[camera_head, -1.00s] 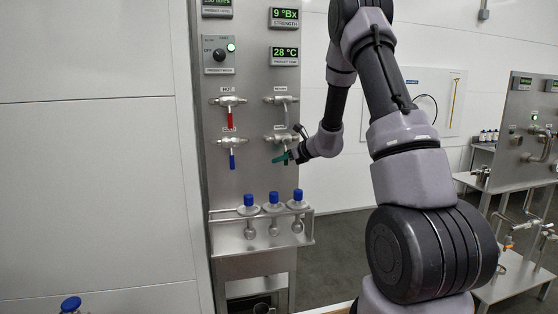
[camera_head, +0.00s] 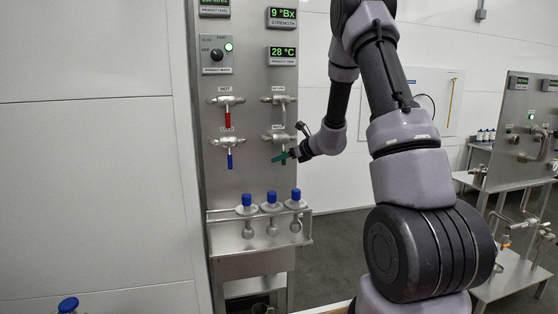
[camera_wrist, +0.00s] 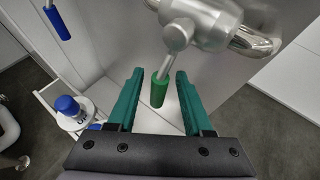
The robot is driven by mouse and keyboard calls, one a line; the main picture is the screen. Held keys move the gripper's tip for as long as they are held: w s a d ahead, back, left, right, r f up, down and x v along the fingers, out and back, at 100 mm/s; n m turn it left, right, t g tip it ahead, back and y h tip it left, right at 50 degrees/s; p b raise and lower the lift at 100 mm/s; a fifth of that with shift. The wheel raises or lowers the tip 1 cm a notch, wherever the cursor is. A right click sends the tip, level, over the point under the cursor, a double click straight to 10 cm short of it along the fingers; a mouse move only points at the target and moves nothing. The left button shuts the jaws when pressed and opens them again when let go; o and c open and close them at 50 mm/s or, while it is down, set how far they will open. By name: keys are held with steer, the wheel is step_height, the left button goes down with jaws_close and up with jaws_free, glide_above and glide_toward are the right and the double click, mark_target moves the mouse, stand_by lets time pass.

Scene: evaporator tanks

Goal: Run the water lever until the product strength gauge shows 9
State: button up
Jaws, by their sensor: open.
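The product strength gauge (camera_head: 281,18) at the top right of the panel reads 9 °Bx. The green-handled lever (camera_head: 283,156) is the lower right valve on the panel; its small label is too blurred to read. Its green grip (camera_wrist: 159,91) hangs from the metal valve body (camera_wrist: 205,22) in the wrist view. My gripper (camera_wrist: 159,73) is open, with one green finger on each side of the grip. Gaps show between the grip and both fingers. In the head view my gripper (camera_head: 285,156) partly hides this lever.
Other valves have a red handle (camera_head: 227,121), a blue handle (camera_head: 230,160) and a grey handle (camera_head: 283,117). Below, a metal shelf (camera_head: 258,233) holds blue-capped flasks. The temperature gauge (camera_head: 282,55) reads 28 °C. A second panel (camera_head: 525,130) stands at right.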

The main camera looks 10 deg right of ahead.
steer(key=v, duration=0.9)
steer(key=s+a+r+n+g+y, duration=0.1)
steer(key=s+a+r+n+g, duration=0.1)
steer(key=s+a+r+n, duration=0.4)
steer(key=s+a+r+n+g, duration=0.2)
steer(key=s+a+r+n, duration=0.3)
steer(key=s, duration=0.3)
steer(key=s+d+r+n+h, duration=0.2)
steer(key=s+n+h, duration=0.1)
steer(key=s+n, duration=0.4)
steer(key=s+d+r+n+h, duration=0.2)
steer(key=s+n, duration=0.5)
steer(key=s, duration=0.5)
steer(key=shift+d+h, duration=0.5)
steer(key=shift+d, duration=0.15)
